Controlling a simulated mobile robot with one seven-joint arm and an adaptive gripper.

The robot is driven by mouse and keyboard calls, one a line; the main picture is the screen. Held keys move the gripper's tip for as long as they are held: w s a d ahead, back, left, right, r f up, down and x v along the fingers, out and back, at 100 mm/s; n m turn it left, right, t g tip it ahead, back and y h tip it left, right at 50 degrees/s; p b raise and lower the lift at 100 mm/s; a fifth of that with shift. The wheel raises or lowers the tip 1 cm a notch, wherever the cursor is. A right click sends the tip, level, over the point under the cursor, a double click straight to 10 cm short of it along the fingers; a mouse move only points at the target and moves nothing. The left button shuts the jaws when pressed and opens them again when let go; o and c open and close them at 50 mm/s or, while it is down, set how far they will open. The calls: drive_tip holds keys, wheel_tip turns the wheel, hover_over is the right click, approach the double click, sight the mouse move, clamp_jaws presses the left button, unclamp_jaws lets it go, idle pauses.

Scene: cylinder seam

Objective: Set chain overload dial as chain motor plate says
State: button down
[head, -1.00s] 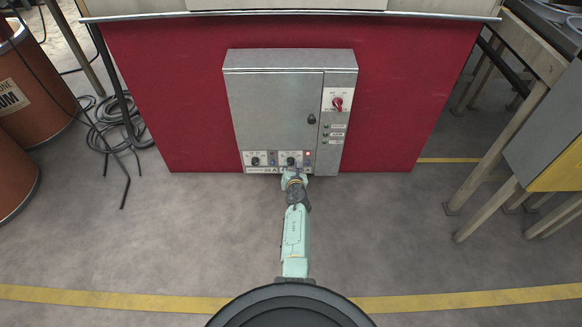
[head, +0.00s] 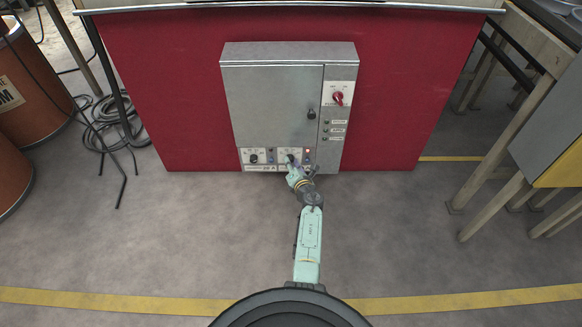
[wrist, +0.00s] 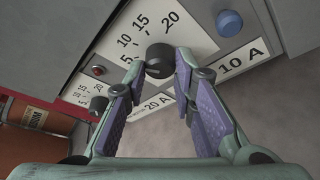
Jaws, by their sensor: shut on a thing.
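My gripper (wrist: 160,70) is shut on a black dial knob (wrist: 158,58), with one finger on each side of it. The knob sits on a white scale plate (wrist: 143,38) marked 5, 10, 15 and 20; I cannot tell its pointer's setting. A second black knob (wrist: 98,104) with its own scale is at the left. Plates reading 20 A (wrist: 158,102) and 10 A (wrist: 240,61) are on the panel's lower edge; I cannot read which motor each names. In the head view my gripper (head: 291,167) is at the right-hand dial of the grey cabinet (head: 270,105).
A blue button (wrist: 229,23) and a red lamp (wrist: 98,70) are beside the dials. The cabinet has a red rotary switch (head: 338,97) at upper right. Drums (head: 40,95) and coiled cable (head: 100,120) are at the left, a table (head: 500,150) at the right. The floor before the cabinet is clear.

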drive_tip(key=shift+f+m+b, duration=0.1)
drive_tip(key=shift+m+b, duration=0.25)
drive_tip(key=shift+m, duration=0.15)
drive_tip(key=shift+y, duration=0.3)
drive_tip(key=c, duration=1.3)
unclamp_jaws()
drive_tip(key=shift+c, duration=0.2)
